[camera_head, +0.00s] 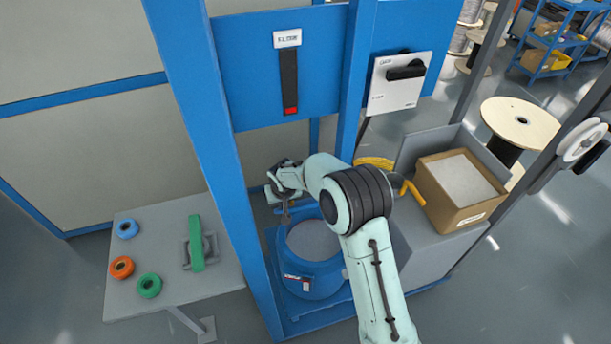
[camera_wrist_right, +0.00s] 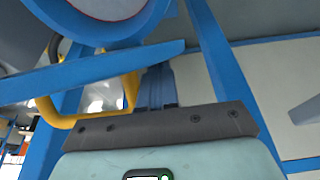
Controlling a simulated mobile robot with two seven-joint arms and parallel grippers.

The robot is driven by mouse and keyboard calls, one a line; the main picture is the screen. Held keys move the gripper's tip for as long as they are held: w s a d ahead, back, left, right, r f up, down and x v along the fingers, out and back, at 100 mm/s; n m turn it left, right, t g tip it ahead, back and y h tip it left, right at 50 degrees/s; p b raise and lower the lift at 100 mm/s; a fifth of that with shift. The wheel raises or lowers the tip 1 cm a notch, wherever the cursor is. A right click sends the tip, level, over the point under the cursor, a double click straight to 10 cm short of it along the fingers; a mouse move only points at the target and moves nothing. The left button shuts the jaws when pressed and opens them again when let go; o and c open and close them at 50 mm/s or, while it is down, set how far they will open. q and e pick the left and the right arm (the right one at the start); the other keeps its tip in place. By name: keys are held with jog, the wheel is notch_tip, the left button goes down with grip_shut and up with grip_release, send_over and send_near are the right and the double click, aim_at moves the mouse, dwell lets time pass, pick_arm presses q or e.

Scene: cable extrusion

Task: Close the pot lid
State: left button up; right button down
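The blue pot (camera_head: 308,279) stands open inside the blue frame, with grey material (camera_head: 312,240) showing inside it. My right arm reaches over the pot from the lower right and hides its right side. My right gripper (camera_head: 284,212) is at the pot's far left edge, small and partly hidden by its own wrist; I cannot tell whether it is open or touching anything. I cannot make out the lid clearly; it may be behind my arm. The right wrist view shows a round blue rim (camera_wrist_right: 110,35) at the top and a yellow loop handle (camera_wrist_right: 132,90). My left gripper is not in view.
Blue frame posts (camera_head: 222,150) stand left of the pot and behind it. A grey table (camera_head: 150,213) with coloured rings is at the left. A cardboard box (camera_head: 438,196) sits on a grey cabinet at the right, near yellow tubing (camera_head: 373,163).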

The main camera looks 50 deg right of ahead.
jog(key=shift+s+d+f+b, duration=0.1)
jog(key=shift+s+f+b, duration=0.1)
jog(key=shift+f+b, duration=0.3)
jog(key=shift+s+f, duration=0.15)
jog(key=shift+f, duration=0.1)
jog(key=shift+s+a+f+b, duration=0.15)
jog(key=shift+s+a+b, duration=0.4)
jog(key=shift+a, duration=0.05)
jog(key=shift+s+a+f+b, duration=0.25)
jog(key=shift+s+f+b, duration=0.05)
jog(key=shift+f+b, duration=0.3)
jog(key=s+a+f+b, duration=0.2)
jog(key=s+f+b, duration=0.2)
jog(key=f, duration=0.5)
jog(key=shift+a+b, duration=0.15)
jog(key=shift+b, duration=1.1)
